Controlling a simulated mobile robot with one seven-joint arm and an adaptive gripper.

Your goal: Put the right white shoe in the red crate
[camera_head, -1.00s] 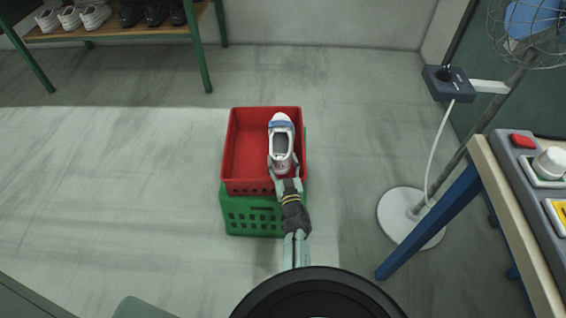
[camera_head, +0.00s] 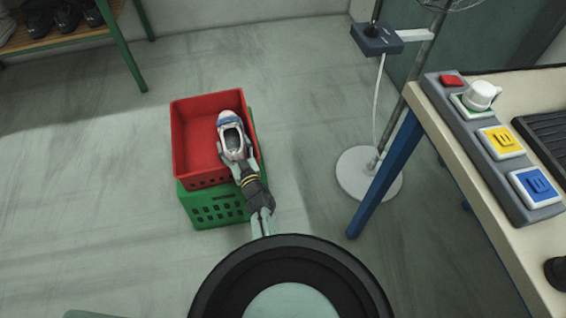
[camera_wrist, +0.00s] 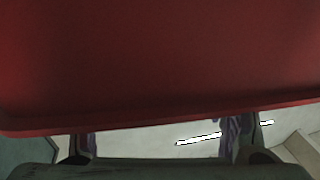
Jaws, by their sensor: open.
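The white shoe (camera_head: 229,122), with a blue-grey patch near its toe, is at the right side of the red crate (camera_head: 193,101) in the head view. Its toe points away from me; I cannot tell whether it rests on the crate floor. My gripper (camera_head: 236,159) is open, with its fingers around the heel end. In the wrist view, the red crate (camera_wrist: 160,60) fills most of the picture. The fingers of my gripper (camera_wrist: 160,145) show below its edge, with a pale area between them that I cannot identify.
The red crate sits on a green crate (camera_head: 213,207) on the floor. A fan stand's round base (camera_head: 369,174) and a table with a button panel (camera_head: 500,150) stand to the right. A shoe rack (camera_head: 60,38) is at the back left. The floor left of the crates is clear.

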